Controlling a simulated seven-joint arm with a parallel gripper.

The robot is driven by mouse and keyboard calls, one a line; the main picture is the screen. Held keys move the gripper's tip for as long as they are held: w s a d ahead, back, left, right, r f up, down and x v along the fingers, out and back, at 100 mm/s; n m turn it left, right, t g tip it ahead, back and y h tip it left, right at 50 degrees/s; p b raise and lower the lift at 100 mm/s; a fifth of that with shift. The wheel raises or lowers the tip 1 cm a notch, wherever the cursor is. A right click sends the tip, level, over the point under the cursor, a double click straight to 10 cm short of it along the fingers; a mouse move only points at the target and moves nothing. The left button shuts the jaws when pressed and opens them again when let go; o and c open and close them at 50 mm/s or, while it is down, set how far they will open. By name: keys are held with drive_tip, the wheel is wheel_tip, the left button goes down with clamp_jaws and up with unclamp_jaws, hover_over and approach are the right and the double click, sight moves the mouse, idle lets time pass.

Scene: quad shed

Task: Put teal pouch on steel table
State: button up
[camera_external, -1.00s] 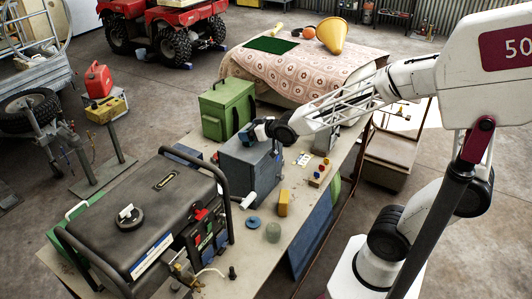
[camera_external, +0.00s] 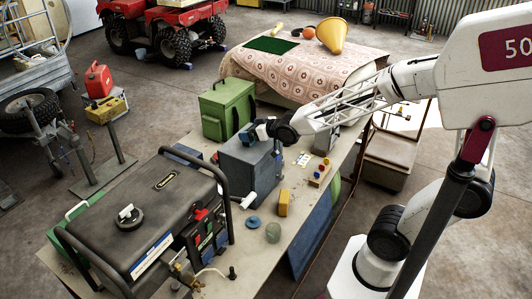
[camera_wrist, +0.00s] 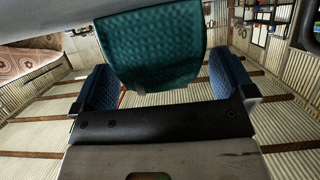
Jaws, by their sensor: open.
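The teal pouch (camera_wrist: 155,45) shows in the wrist view, textured and rounded at its lower edge. It lies between the two blue finger pads of my gripper (camera_external: 247,132), with a visible gap to the right pad. Contact on the left is unclear. My gripper is open, over the blue-grey metal box on the long workbench (camera_external: 237,272) in the external view. The pouch cannot be made out in the external view, where my gripper covers that spot. I cannot tell for certain which surface is the steel table.
A generator (camera_external: 150,215) fills the near left of the workbench. The blue-grey metal box (camera_external: 250,170) and a green box (camera_external: 228,108) stand beyond it.

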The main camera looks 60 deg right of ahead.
drive_tip(key=v, duration=1.1)
drive_tip(key=shift+s, duration=0.15)
drive_tip(key=shift+r, duration=0.15)
idle(0.4)
drive_tip(key=s+a+f+g, duration=0.1)
drive_tip(key=s+g, duration=0.4)
drive_tip(key=s, duration=0.5)
drive_tip(key=s+a+f+g, duration=0.1)
drive_tip(key=s+f+g, duration=0.1)
drive_tip(key=s+g, duration=0.4)
drive_tip(key=s, duration=0.4)
drive_tip(key=shift+a+f, duration=0.25)
drive_tip(key=shift+a, duration=0.05)
drive_tip(key=shift+c, duration=0.5)
drive_tip(key=c, duration=0.5)
